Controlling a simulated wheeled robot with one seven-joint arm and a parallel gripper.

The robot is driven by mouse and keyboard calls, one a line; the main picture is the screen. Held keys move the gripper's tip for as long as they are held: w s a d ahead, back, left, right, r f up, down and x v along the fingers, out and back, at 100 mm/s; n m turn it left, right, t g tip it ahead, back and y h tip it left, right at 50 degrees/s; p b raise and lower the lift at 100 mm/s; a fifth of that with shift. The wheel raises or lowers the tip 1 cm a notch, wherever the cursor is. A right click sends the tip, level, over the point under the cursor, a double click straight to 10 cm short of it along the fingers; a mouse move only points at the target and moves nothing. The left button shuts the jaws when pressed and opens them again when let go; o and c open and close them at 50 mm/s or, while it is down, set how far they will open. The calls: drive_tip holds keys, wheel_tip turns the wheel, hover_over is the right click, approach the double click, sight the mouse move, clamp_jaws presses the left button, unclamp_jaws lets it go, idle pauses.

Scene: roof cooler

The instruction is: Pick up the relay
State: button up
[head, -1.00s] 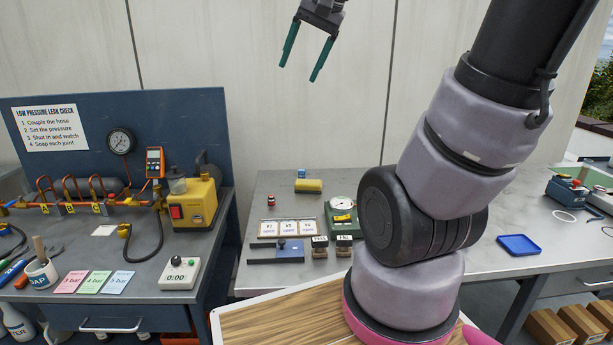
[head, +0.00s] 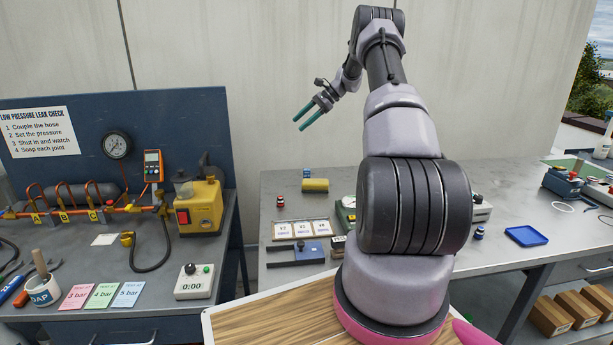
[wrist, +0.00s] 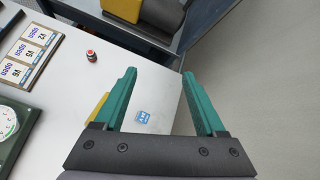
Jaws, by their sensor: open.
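A small blue block with white markings (head: 307,172) stands at the back left of the grey bench; it looks like the relay. In the wrist view the block (wrist: 143,117) shows low between my fingers, nearer the left one. My gripper (head: 299,124) is open and empty, with two green fingers, above the bench's back left part. In the wrist view my gripper (wrist: 159,73) has its fingertips spread apart, and nothing is held. A yellow cylinder (head: 315,185) lies just in front of the block, and the left finger partly hides it in the wrist view.
A small red-and-dark part (head: 280,201) stands left of the cylinder. A row of labelled cards (head: 302,229), a blue clamp-like tool (head: 296,252) and a blue tray (head: 526,236) are on the bench. The leak-check bench (head: 118,230) stands to the left, across a gap.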

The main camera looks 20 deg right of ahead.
drive_tip(key=w+d+f+m+y, duration=0.1)
drive_tip(key=d+f+m+y, duration=0.1)
drive_tip(key=d+f, duration=0.5)
drive_tip(key=m+t+y, duration=0.1)
drive_tip(key=m+t, duration=0.1)
drive_tip(key=m, duration=0.1)
approach(300, 179)
drive_tip(key=r, duration=0.2)
drive_tip(key=shift+w+d+r, duration=0.1)
drive_tip(key=shift+d+r, duration=0.25)
drive_tip(key=shift+r, duration=0.05)
drive_tip(key=shift+f, duration=0.4)
drive_tip(key=x, duration=0.4)
drive_tip(key=shift+a+f, duration=0.15)
drive_tip(key=shift+a, duration=0.05)
drive_tip(key=x, duration=0.6)
drive_tip(key=shift+a+r, duration=0.1)
drive_tip(key=shift+r, duration=0.2)
clamp_jaws()
